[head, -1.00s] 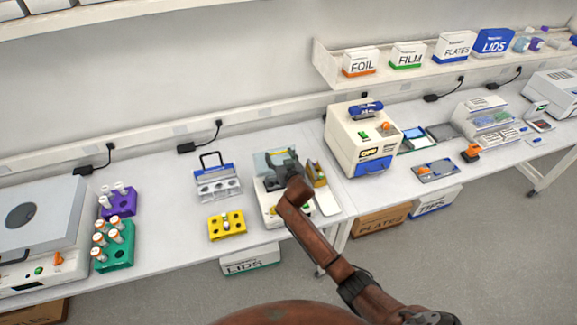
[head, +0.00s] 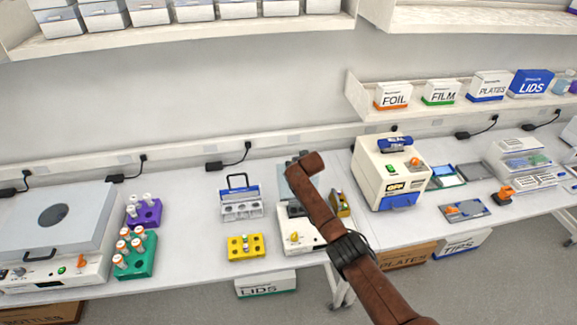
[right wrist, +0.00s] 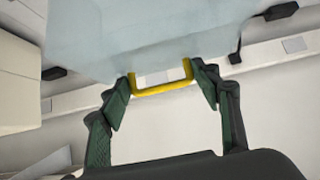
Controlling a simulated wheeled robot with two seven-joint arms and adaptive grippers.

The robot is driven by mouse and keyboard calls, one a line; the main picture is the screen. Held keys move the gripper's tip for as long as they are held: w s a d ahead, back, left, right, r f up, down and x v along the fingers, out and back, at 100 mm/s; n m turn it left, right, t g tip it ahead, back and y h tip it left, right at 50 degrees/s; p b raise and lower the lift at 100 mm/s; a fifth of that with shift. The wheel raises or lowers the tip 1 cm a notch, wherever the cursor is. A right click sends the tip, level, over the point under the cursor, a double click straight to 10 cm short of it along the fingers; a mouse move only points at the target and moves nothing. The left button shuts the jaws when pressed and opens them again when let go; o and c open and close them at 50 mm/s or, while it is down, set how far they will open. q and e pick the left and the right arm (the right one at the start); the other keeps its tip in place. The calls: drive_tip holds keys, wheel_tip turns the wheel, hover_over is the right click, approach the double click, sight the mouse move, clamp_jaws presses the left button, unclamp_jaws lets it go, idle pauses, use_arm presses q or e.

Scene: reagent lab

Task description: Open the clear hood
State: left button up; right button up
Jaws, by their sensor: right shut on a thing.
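The clear hood (right wrist: 140,35) is a pale blue see-through panel filling the top of the right wrist view. Its yellow handle (right wrist: 162,92) is a U-shaped bar at the panel's edge. My right gripper (right wrist: 162,82) is shut on this handle, with one green finger at each end of the bar. In the head view the hood's machine (head: 301,236) is a small white box on the bench. My right arm covers much of the machine and hood there, and the fingertips are hidden. My left gripper is not in view.
A yellow rack (head: 246,249) and a clear-fronted box with a black handle (head: 240,205) stand left of the machine. A white instrument (head: 392,172) stands to its right. A shelf (head: 362,103) with labelled boxes hangs above the bench.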

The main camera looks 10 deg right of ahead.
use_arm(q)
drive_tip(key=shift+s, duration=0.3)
use_arm(e)
drive_tip(key=shift+w+d+r, duration=0.25)
drive_tip(key=shift+w+r, duration=0.35)
drive_tip(key=shift+w, duration=0.05)
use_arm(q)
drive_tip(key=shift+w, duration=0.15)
use_arm(e)
drive_tip(key=o, duration=1.3)
drive_tip(key=shift+o, duration=0.6)
drive_tip(key=shift+s+f, duration=0.1)
drive_tip(key=shift+f, duration=0.2)
drive_tip(key=shift+a, duration=0.1)
drive_tip(key=v, duration=1.2)
drive_tip(key=shift+f, duration=0.1)
